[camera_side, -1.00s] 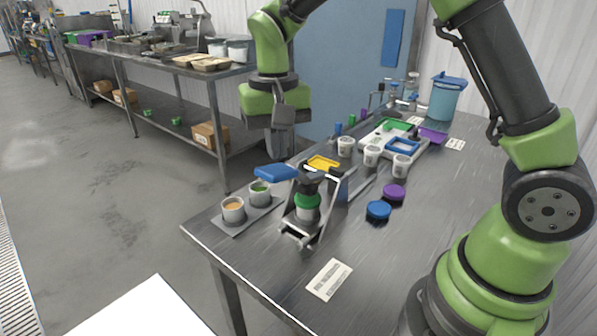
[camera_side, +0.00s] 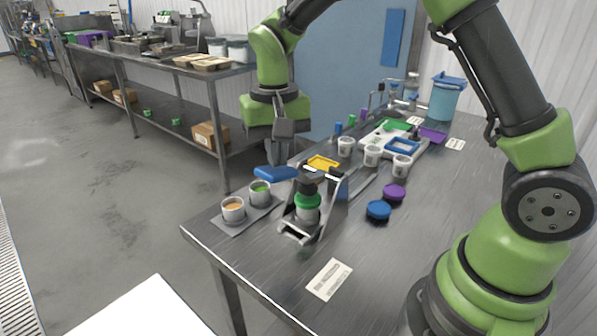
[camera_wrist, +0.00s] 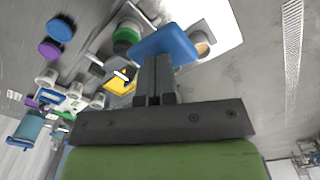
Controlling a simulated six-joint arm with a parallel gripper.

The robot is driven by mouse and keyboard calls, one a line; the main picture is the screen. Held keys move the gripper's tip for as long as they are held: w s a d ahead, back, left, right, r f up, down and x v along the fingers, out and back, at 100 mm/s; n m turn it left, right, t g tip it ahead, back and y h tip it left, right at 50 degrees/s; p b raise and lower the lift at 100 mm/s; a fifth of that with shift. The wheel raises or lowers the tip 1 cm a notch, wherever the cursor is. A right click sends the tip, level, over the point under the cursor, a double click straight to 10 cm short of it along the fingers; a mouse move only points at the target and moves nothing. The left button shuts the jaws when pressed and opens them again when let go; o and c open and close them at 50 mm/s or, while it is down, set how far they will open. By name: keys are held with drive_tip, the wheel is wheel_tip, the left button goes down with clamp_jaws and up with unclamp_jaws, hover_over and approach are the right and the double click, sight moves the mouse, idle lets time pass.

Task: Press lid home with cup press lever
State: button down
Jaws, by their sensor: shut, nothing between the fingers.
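The cup press (camera_side: 323,228), a metal frame with a black plunger (camera_side: 307,185), stands near the table's front edge. Under the plunger is a cup (camera_side: 306,216) with a green lid (camera_side: 307,201), which also shows in the wrist view (camera_wrist: 126,36). I cannot tell if the lid is fully seated. The blue lever handle (camera_side: 274,174) sticks out to the left of the press. My gripper (camera_side: 284,162) is shut and empty, right above the handle. In the wrist view its fingertips (camera_wrist: 156,60) overlap the edge of the blue handle (camera_wrist: 166,42); contact is unclear.
Two filled cups (camera_side: 233,208) stand on a mat left of the press. Blue (camera_side: 378,210) and purple (camera_side: 394,192) lids lie to the right. White cups (camera_side: 401,166), a yellow tray (camera_side: 322,162) and a blue bin (camera_side: 447,98) stand farther back.

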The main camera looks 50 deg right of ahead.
sight(276, 179)
drive_tip(key=shift+f, duration=0.35)
drive_tip(key=shift+a+f, duration=0.15)
drive_tip(key=shift+f, duration=0.75)
drive_tip(key=shift+a+f, duration=0.1)
drive_tip(key=shift+f, duration=1.05)
idle(0.4)
drive_tip(key=shift+r, duration=0.1)
drive_tip(key=shift+d+r, duration=0.15)
drive_tip(key=shift+r, duration=1.4)
drive_tip(key=shift+d+r, duration=0.1)
drive_tip(key=shift+r, duration=1.45)
drive_tip(key=shift+r, duration=0.1)
drive_tip(key=s+r+t+y, duration=0.1)
drive_tip(key=s+r+t, duration=0.2)
drive_tip(key=s+r, duration=0.55)
drive_tip(key=s+r+n+t+y, duration=0.1)
drive_tip(key=s+t, duration=0.3)
drive_tip(key=s, duration=0.6)
drive_tip(key=shift+s+r+n, duration=0.35)
drive_tip(key=shift+r+n, duration=0.15)
drive_tip(key=shift+r, duration=0.1)
